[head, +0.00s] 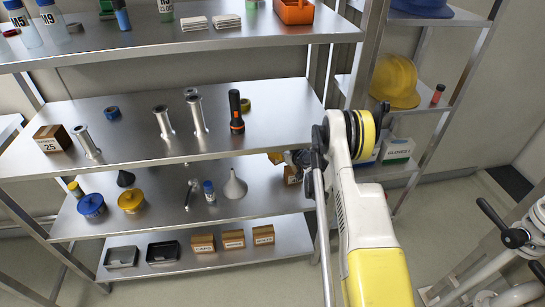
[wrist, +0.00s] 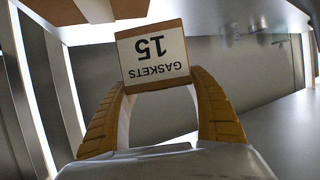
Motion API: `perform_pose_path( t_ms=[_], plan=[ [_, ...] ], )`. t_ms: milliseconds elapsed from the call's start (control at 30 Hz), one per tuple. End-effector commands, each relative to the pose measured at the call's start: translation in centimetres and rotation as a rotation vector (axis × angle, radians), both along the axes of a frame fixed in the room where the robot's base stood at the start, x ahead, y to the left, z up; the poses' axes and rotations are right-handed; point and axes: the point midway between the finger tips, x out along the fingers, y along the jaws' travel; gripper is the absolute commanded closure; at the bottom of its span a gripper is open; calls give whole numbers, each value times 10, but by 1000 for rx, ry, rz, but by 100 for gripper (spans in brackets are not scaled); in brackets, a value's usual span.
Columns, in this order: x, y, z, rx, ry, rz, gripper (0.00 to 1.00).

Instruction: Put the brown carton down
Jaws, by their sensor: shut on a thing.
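The brown carton (wrist: 153,55) has a white label reading "GASKETS 15", upside down in the wrist view. My gripper (wrist: 160,80) is shut on it, with a yellow-brown finger at each side. In the head view my gripper (head: 288,158) is at the right end of the shelf unit, at the height of the third shelf down (head: 262,207). Part of the carton (head: 291,178) shows there beside my arm; the arm hides the rest. I cannot tell whether the carton touches the shelf.
The shelf above (head: 270,120) holds a black flashlight (head: 236,110) and metal pipe pieces. Several small cartons (head: 233,239) stand on the bottom shelf.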

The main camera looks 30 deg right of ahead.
Motion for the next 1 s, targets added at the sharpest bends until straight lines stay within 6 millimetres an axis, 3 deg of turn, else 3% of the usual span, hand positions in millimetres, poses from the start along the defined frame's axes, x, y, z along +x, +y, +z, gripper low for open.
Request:
perform_pose_path(
  t_ms=[33, 233, 367, 600, 767, 800, 867, 1000],
  plan=[
    [11, -2, -11, 0, 0, 0, 68],
    [35, -5, -22, 1, -1, 0, 68],
    [38, -6, -30, 1, -1, 0, 68],
    [37, -6, -64, 1, -1, 0, 68],
    [37, -6, -62, 1, -1, 0, 68],
    [37, -6, -62, 1, -1, 0, 32],
    [37, -6, -62, 1, -1, 0, 14],
    [37, -6, -62, 1, 0, 0, 13]
  ],
)
